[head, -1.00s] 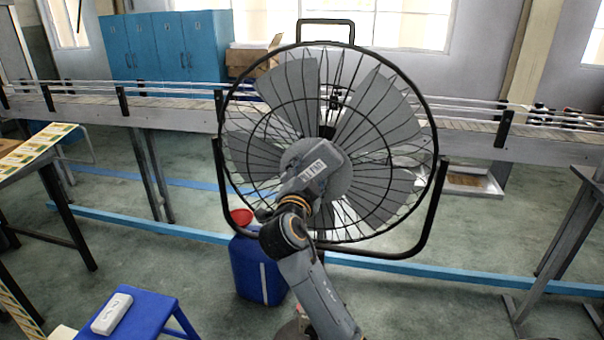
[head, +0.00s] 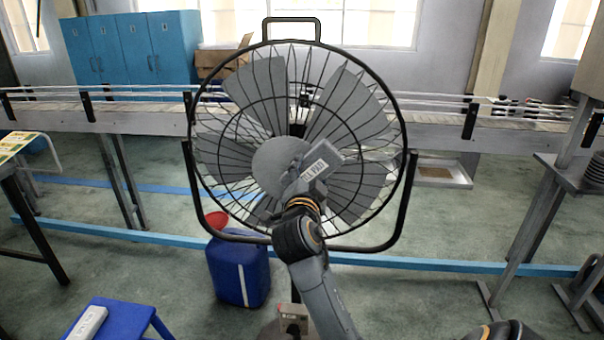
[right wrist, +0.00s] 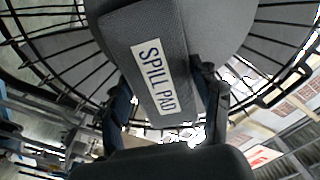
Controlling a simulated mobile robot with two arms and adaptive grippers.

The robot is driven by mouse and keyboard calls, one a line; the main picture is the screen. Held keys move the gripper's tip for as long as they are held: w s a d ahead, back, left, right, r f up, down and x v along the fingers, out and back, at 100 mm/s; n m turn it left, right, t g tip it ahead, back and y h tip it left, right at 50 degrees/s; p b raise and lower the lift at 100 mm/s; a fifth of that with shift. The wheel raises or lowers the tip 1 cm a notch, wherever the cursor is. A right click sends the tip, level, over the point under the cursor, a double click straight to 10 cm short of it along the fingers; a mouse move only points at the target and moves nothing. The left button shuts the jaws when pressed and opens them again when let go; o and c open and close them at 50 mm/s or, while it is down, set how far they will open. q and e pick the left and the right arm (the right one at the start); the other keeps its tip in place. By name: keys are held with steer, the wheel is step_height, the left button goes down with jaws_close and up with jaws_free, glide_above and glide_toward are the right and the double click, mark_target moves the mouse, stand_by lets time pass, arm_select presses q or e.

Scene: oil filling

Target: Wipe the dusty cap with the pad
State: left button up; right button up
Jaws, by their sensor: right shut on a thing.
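The cap is the plain grey round disc (head: 272,168) at the middle of the large black-framed fan (head: 297,145) in the head view. No dust can be made out on it. My right gripper (head: 308,186) is shut on a grey block-shaped pad (head: 322,162) with a white "SPILL PAD" label. The pad is in front of the cap's right part and hides some of it. In the right wrist view the pad (right wrist: 150,60) sits between the fingers, with the cap (right wrist: 228,25) behind it. I cannot tell whether they touch. My left gripper is not in view.
A blue canister (head: 238,272) with a red funnel (head: 216,220) stands on the floor below the fan. A blue stool (head: 122,318) with a white object (head: 87,322) is at lower left. A conveyor (head: 60,112) runs behind the fan.

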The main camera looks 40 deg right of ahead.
steer(key=shift+s, duration=0.1)
steer(key=shift+s+a+f, duration=0.1)
steer(key=shift+s+a, duration=0.05)
steer(key=b+v, duration=0.1)
steer(key=v, duration=0.3)
steer(key=shift+s+a, duration=0.25)
steer(key=shift+a, duration=0.1)
steer(key=shift+s+a, duration=0.15)
steer(key=shift+s, duration=0.05)
steer(key=shift+b+v, duration=0.35)
steer(key=shift+v, duration=1.15)
